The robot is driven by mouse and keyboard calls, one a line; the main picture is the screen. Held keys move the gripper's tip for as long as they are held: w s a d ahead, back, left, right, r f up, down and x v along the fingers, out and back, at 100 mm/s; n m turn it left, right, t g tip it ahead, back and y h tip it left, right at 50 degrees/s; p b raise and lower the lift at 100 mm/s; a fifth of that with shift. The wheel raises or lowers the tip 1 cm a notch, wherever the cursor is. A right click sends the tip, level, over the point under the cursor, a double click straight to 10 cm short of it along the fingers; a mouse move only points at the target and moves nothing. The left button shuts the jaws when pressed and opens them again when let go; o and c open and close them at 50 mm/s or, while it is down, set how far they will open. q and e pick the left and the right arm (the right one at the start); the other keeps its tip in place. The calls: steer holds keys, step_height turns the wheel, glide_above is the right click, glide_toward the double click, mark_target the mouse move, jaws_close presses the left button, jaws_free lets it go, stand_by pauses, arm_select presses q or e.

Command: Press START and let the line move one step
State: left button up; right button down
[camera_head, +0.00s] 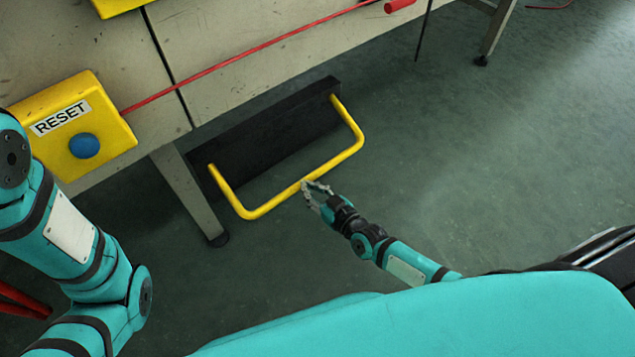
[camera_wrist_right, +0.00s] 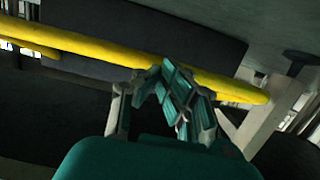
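No START button shows in either view. The yellow RESET box (camera_head: 105,118) with a blue button (camera_head: 84,145) sits on the bench front at the left. A corner of another yellow box (camera_head: 115,4) shows at the top edge, its face cut off. My right gripper (camera_head: 306,185) is low by the front of a yellow bar handle (camera_head: 345,155). In the wrist view its fingertips (camera_wrist_right: 160,76) come together, overlapping the yellow bar (camera_wrist_right: 85,45), which runs across them. Nothing shows between them; contact is unclear. My left gripper is out of view; only its arm shows.
The handle is fixed to a dark block (camera_head: 275,135) beneath the bench (camera_head: 235,65). A red cord (camera_head: 250,52) runs along the bench front to a red grip (camera_head: 398,5). A bench leg (camera_head: 190,195) stands left of the handle. Floor to the right is clear.

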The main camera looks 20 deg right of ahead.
steer(key=v, duration=1.2)
